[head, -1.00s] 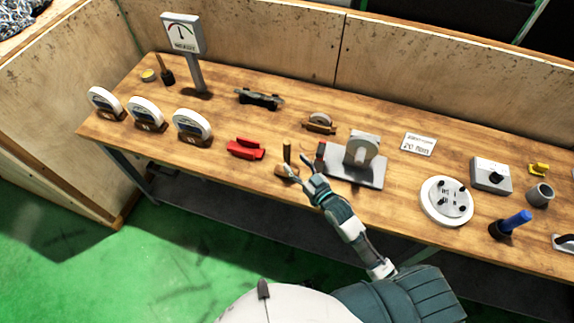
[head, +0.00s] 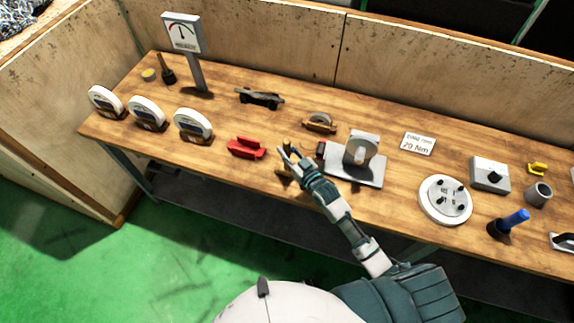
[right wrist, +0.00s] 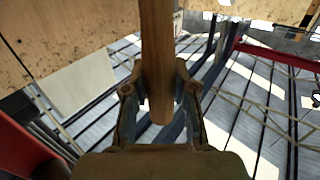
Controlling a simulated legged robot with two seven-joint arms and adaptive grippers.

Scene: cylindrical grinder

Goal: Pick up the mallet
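The mallet (head: 287,147) stands on the workbench with its wooden handle upright, just right of the red part. My right gripper (head: 286,157) is at the handle and hides much of the mallet in the head view. In the right wrist view the wooden handle (right wrist: 157,45) passes between the two fingers (right wrist: 158,88), its rounded end reaching toward the palm. The fingers look open, with a narrow gap beside the handle; firm contact does not show. The mallet's head is not clear in either view. My left gripper is not in view.
The red part (head: 246,148) is close on the left. A grey stand with a wheel (head: 360,153) is close on the right. Three round gauges (head: 148,113) stand at the left. A round white plate (head: 445,201) lies further right. Wooden panels border the bench's back.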

